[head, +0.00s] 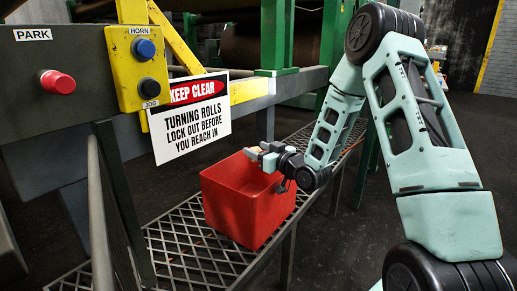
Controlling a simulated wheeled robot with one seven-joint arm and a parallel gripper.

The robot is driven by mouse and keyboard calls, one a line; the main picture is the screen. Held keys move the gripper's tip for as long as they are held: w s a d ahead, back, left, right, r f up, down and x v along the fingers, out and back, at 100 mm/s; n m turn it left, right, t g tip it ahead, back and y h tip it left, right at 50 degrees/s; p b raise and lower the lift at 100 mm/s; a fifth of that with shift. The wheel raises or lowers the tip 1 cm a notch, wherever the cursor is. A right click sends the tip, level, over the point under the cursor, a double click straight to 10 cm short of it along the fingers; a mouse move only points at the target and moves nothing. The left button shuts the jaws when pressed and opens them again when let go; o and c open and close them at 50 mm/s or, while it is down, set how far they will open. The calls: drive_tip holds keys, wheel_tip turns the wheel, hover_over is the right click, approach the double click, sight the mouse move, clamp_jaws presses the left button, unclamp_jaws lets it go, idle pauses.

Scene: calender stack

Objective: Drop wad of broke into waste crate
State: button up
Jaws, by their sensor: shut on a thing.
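The red waste crate (240,212) stands upright on a metal mesh shelf, its open top facing up. My gripper (262,156) reaches in from the right over the crate's open top, near the back rim. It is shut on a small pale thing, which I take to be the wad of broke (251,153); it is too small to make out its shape. The wad appears to be above the rim level, toward the crate's back. The inside bottom of the crate is hidden.
The mesh shelf (185,250) has bare room to the left of and in front of the crate. A white "KEEP CLEAR" sign (190,117) hangs close behind the crate. A yellow button box (140,66) and a grey PARK panel (58,105) are at upper left.

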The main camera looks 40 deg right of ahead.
wheel_tip(320, 180, down, 3)
drive_tip(key=shift+f+b, duration=0.15)
drive_tip(key=shift+b, duration=0.7)
drive_tip(key=o, duration=1)
drive_tip(key=shift+o, duration=0.2)
drive_tip(key=shift+s, duration=0.15)
